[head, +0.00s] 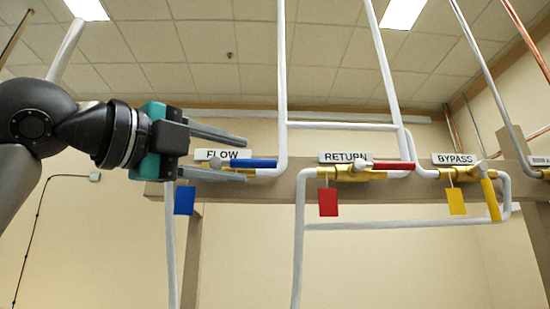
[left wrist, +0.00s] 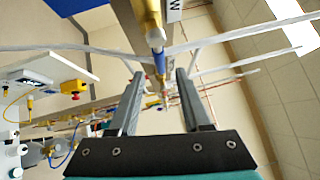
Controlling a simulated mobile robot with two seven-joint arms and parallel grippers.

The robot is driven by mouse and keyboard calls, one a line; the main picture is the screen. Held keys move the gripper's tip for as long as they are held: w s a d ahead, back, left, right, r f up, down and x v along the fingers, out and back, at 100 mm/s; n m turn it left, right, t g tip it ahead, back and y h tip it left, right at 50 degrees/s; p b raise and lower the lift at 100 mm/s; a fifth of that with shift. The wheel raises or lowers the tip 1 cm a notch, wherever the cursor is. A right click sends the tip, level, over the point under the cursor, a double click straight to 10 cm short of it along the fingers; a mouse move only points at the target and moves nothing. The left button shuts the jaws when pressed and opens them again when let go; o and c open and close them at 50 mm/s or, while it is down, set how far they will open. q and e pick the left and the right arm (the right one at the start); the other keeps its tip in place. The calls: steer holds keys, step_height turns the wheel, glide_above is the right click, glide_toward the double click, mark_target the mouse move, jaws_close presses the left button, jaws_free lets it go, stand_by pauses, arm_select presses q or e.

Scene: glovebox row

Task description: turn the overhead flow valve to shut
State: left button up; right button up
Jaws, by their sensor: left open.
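The flow valve is a brass body (head: 238,171) under the "FLOW" label (head: 222,154). Its blue lever (head: 253,163) lies level, along the pipe and pointing right. My left gripper (head: 236,159) comes in from the left with its fingers open, one above and one below the label and lever in the head view. In the left wrist view the blue lever (left wrist: 160,64) appears in the gap between the open fingertips (left wrist: 159,74), with the brass body (left wrist: 152,20) beyond. No grip on the lever shows, and its exact depth is hard to tell. My right gripper is not in view.
A blue tag (head: 184,201) hangs below the flow valve. To the right are the return valve's red lever (head: 393,166) and the bypass valve's yellow lever (head: 490,200). White vertical pipes (head: 282,80) and a beige beam (head: 270,190) are close by. Open room lies below the beam.

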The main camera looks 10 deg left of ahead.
mark_target(265, 164)
arm_select(q)
steer(key=p+x, duration=0.3)
steer(key=x, duration=0.5)
steer(key=shift+r, duration=0.1)
steer(key=shift+w+d, duration=0.35)
steer(key=shift+w, duration=0.2)
steer(key=shift+c, duration=0.2)
jaws_close()
stand_by(0.5)
